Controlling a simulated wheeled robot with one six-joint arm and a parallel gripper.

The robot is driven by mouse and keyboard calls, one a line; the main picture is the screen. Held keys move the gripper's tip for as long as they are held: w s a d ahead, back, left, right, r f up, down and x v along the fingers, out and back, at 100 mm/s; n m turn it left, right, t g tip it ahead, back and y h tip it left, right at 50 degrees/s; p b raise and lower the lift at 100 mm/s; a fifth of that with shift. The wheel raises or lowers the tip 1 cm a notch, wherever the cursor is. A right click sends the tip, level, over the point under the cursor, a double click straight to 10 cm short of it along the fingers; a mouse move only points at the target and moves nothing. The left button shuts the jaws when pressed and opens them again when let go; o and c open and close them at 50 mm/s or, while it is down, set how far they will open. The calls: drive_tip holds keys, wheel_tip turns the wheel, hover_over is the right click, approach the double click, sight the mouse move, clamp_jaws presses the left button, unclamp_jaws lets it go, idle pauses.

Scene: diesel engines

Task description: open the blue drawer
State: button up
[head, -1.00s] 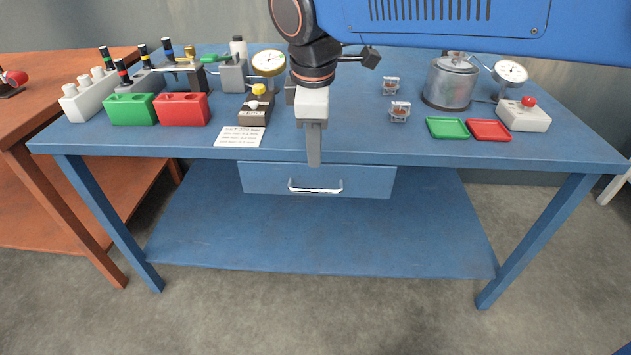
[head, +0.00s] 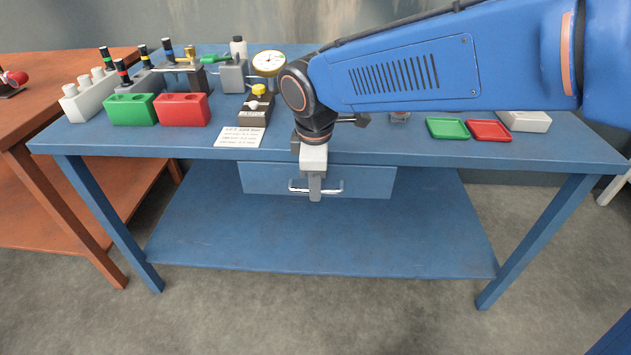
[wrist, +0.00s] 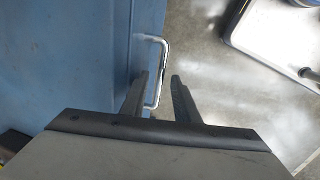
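The blue drawer (head: 368,182) sits under the front edge of the blue table (head: 450,151) and looks closed. Its silver bar handle (head: 334,190) is partly hidden behind my gripper (head: 315,190) in the head view. My gripper points down at the handle, near its middle. In the wrist view my gripper (wrist: 160,90) is open, with its two dark fingers apart. The handle (wrist: 165,55) shows between and beyond the fingers there, with the drawer front (wrist: 136,50) to the left. I cannot tell whether a finger touches the handle.
On the tabletop stand a green block (head: 130,109), a red block (head: 181,109), a dial gauge (head: 268,64), and green and red trays (head: 447,128). My arm crosses above the right half. A lower shelf (head: 320,240) lies below the drawer; the floor in front is clear.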

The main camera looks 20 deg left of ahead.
clamp_jaws()
drive_tip(key=shift+s, duration=0.1)
drive_tip(key=s+d, duration=0.3)
drive_tip(key=s, duration=0.9)
drive_tip(key=s+d, duration=0.3)
drive_tip(key=s, duration=0.9)
drive_tip(key=shift+s, duration=0.35)
unclamp_jaws()
